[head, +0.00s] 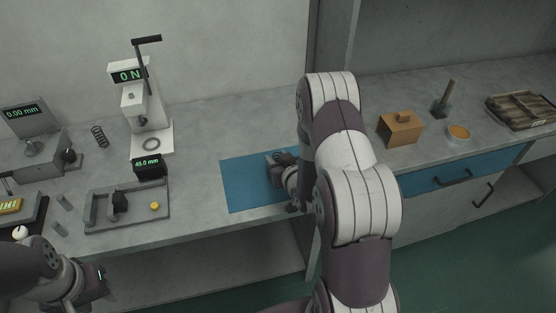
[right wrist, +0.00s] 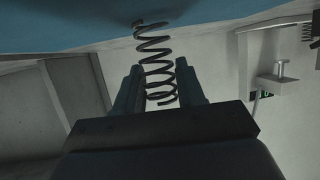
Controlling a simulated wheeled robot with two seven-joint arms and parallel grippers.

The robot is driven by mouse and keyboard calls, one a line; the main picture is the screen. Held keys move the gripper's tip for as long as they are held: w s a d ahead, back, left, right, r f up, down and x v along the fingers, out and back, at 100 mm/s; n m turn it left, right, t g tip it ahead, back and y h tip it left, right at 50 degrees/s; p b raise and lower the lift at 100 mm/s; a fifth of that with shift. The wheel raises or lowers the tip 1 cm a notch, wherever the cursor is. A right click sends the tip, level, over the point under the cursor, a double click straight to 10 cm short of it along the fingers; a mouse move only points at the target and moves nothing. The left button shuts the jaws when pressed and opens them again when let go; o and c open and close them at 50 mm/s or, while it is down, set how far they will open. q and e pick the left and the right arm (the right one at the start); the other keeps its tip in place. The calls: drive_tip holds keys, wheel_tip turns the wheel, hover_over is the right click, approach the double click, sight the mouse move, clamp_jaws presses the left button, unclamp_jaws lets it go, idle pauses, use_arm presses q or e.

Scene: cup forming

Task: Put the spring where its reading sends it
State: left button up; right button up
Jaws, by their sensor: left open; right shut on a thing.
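My right gripper (head: 277,170) is low over the blue mat (head: 240,185), partly hidden by my right arm. In the right wrist view its fingers (right wrist: 160,88) are shut on a dark coil spring (right wrist: 155,52), whose far end reaches towards the blue surface; I cannot tell whether it touches. Another coil spring (head: 98,136) stands upright on the bench, left of the white lever press (head: 145,105). The press display reads 0 N. A measuring fixture (head: 100,217) has a display (head: 148,166) reading 45.0 mm. My left gripper (head: 95,280) is open and empty at the bottom left.
A grey gauge (head: 35,140) at the left reads 0.00 mm. A small yellow piece (head: 154,206) lies in the fixture. The bench behind the mat is clear.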

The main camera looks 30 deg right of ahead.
drive_tip(key=shift+w+f, duration=0.1)
drive_tip(key=shift+f, duration=0.25)
drive_tip(key=o, duration=1)
